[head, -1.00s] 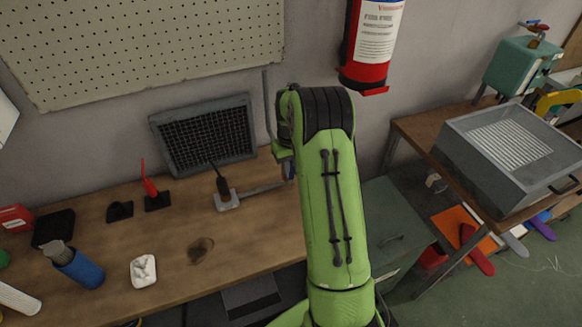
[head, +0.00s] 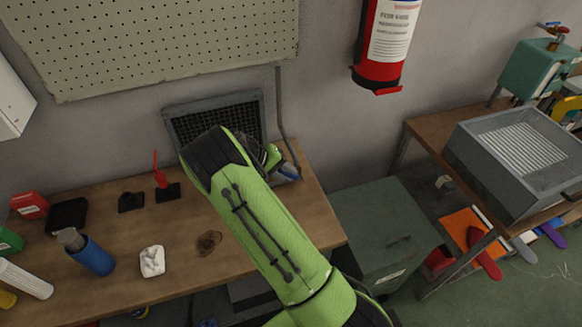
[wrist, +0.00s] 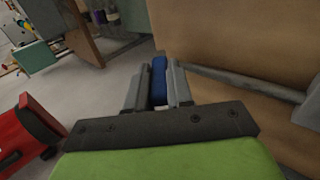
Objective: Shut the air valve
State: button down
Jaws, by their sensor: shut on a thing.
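A blue handle (wrist: 159,82) stands between the two grey fingers of my gripper (wrist: 160,92) in the wrist view. My gripper is shut on it. A grey pipe (wrist: 240,85) runs beside it along the wooden surface. My arm hides much of the gripper there. I take the blue handle to be the air valve's; its body and exact angle are not clear.
The wooden bench (head: 215,268) holds a red lever (head: 158,170), a blue bottle (head: 90,256) and a white crumpled thing (head: 152,261). A grey vent box (head: 245,110) stands behind my arm. A fire extinguisher (head: 383,45) hangs above a green cabinet (head: 385,225).

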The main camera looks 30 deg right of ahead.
jog(key=shift+w+a+f+g+h+b, duration=0.15)
jog(key=shift+a+f+h, duration=0.25)
jog(key=shift+h, duration=0.45)
jog(key=shift+w+a+f+g+h+b, duration=0.1)
jog(key=shift+a+f+g+h+b, duration=0.2)
jog(key=shift+h, duration=0.55)
jog(key=shift+f, duration=0.15)
jog(key=shift+s, duration=0.1)
jog(key=c, duration=1)
grip_release()
jog(key=p+v, duration=0.2)
jog(key=v, duration=1.3)
jog(key=shift+a, duration=0.35)
jog(key=shift+c, duration=0.5)
